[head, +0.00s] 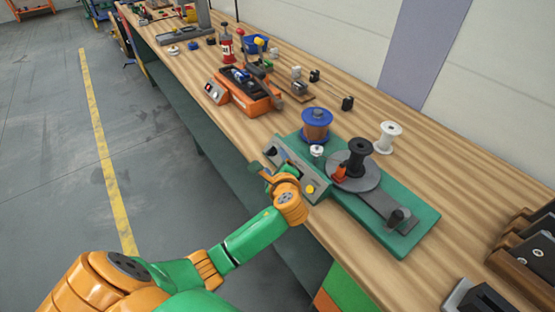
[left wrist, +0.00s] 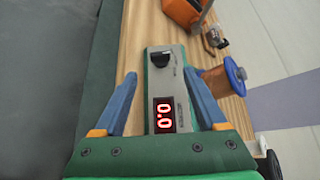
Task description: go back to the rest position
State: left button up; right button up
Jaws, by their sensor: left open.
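My left arm reaches in from the left in the head view, and its gripper (head: 264,174) is beside the front of the grey control box on the green machine. In the left wrist view my left gripper (left wrist: 160,74) is open, its two blue fingers apart with nothing held between them. Behind them is the control box (left wrist: 153,88), with a black knob (left wrist: 160,59) and a red display (left wrist: 165,114) reading 0.0. In the head view the arm hides part of the box (head: 292,170). My right gripper is not in view.
The green machine base (head: 405,240) carries a black spool (head: 357,158) on a grey disc. A blue-flanged copper spool (head: 316,125) and a white spool (head: 387,138) stand nearby. An orange device (head: 243,92) is farther along the wooden bench (head: 395,100). Open floor (head: 160,165) lies left.

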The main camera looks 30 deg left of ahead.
pick_arm(q)
jog(key=s+d+f+n+g+h, duration=0.25)
jog(key=s+n, duration=0.25)
jog(key=s, duration=0.3)
jog(key=s+d+f+n+g+h, duration=0.2)
jog(key=s+d+f+n+h, duration=0.15)
jog(key=s+n, duration=0.4)
jog(key=s+d+f+n+g+h, duration=0.2)
jog(key=s+d+f+n+h, duration=0.15)
jog(key=s, duration=0.65)
notch_tip(320, 180, down, 18)
jog(key=s+g, duration=0.1)
jog(key=s, duration=0.1)
jog(key=s+a+f+g, duration=0.1)
jog(key=s+f, duration=0.7)
jog(key=s, duration=0.3)
jog(key=shift+s+a+f+m+y, duration=0.25)
jog(key=shift+s+f+m+y, duration=0.05)
jog(key=shift+s+m+y, duration=0.15)
